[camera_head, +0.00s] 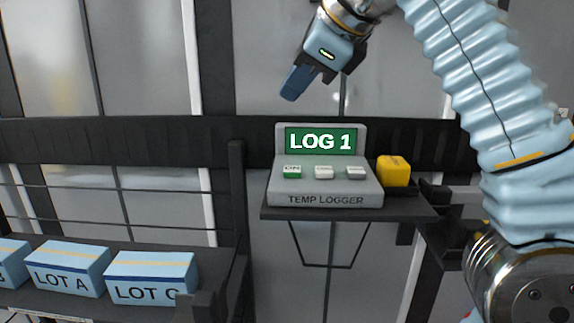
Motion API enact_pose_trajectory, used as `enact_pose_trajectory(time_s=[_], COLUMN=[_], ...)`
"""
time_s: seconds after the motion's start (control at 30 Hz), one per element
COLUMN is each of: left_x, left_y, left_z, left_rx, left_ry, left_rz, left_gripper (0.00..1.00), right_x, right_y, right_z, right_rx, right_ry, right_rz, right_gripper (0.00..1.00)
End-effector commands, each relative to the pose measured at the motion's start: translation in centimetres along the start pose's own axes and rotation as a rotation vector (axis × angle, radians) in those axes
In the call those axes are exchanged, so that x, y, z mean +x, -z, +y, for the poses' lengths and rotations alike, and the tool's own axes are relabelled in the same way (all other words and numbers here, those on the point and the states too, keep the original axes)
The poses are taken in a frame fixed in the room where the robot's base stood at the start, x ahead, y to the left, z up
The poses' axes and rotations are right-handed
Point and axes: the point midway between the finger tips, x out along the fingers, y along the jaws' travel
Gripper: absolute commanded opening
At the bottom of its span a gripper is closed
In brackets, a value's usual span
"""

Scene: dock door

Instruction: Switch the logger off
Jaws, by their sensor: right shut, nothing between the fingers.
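The temp logger (325,183) is a grey console on a dark shelf, with a raised green screen (320,141) reading "LOG 1". Its front face has a green button (292,172) marked "ON" at the left and two pale buttons, one in the middle (324,173) and one at the right (356,173); I cannot read any marking on these two. My right gripper (289,95) is shut and empty. It is above the logger's screen in the picture, pointing down and left, apart from the logger. My left gripper is not in view.
A yellow block (394,171) stands right beside the logger on the small dark shelf (400,208). Blue boxes, including "LOT A" (66,270) and another LOT box (150,278), stand on a lower rack at left. A dark post (238,200) rises between rack and logger.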

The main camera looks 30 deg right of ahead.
Motion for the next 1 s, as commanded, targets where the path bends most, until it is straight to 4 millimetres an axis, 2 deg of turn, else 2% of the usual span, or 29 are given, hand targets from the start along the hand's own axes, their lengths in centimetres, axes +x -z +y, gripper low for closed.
enact_pose_trajectory(time_s=[0.27, 0.47, 0.7, 1.0], left_x=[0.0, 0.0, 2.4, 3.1], left_y=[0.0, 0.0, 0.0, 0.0], left_z=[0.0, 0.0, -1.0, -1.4], left_rx=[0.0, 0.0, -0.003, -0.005], left_ry=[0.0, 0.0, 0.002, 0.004], left_rz=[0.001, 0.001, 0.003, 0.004], left_gripper=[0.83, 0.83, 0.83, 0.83], right_x=[0.8, 2.9, 5.5, 6.2], right_y=[0.7, 2.3, 4.0, 4.5], right_z=[0.7, 2.2, 3.9, 4.5], right_rx=[-0.004, 0.0, -0.001, -0.001], right_ry=[0.005, 0.001, -0.001, 0.0], right_rz=[0.007, 0.006, 0.0, 0.0], right_gripper=[0.0, 0.0, 0.0, 0.0])
